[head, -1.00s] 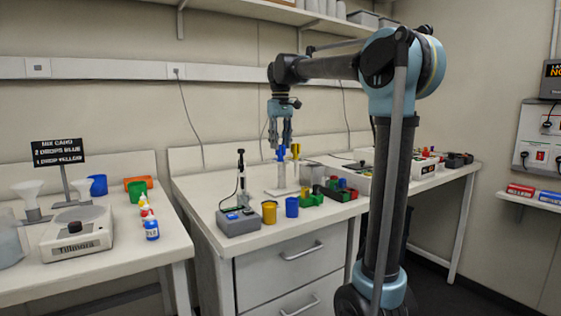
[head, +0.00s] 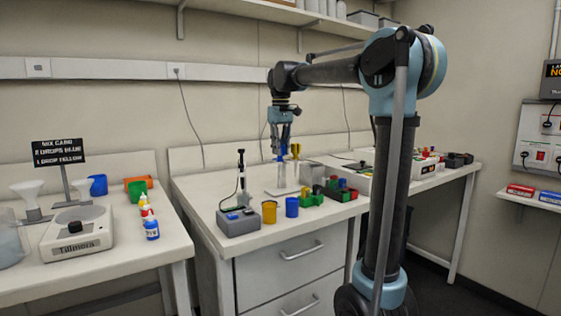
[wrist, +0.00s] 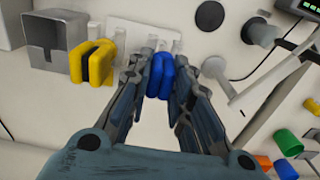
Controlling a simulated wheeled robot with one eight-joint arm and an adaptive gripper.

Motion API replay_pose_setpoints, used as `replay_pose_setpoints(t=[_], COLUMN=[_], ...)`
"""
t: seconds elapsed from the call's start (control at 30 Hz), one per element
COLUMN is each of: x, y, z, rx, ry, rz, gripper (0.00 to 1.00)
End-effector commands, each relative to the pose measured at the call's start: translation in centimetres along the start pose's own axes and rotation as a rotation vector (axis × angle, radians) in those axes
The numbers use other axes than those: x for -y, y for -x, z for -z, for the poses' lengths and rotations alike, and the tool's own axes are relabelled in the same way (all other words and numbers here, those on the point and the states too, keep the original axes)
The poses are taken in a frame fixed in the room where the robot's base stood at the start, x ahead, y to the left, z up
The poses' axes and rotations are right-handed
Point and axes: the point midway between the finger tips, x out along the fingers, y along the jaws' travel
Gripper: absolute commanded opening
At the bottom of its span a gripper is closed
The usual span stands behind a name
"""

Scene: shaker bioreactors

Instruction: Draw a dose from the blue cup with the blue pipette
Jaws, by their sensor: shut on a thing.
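My gripper (head: 281,151) is over the pipette stand on the middle bench, pointing down, and its fingers are shut on the blue pipette (wrist: 159,76). In the wrist view its blue top sits between the fingertips. The pipette is upright at the stand (head: 270,192); its lower part is hard to make out. The yellow pipette (head: 296,150) stands just to the right; in the wrist view it is to the left (wrist: 93,62). The blue cup (head: 292,207) stands at the bench's front, right of the yellow cup (head: 269,212).

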Motion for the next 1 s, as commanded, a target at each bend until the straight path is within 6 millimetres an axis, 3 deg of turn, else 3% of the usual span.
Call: replay_pose_setpoints(t=[1.0], x=[-0.14], y=[0.88], z=[-0.04], rx=[0.0], ry=[-0.002], rz=[0.0], gripper=[0.0])
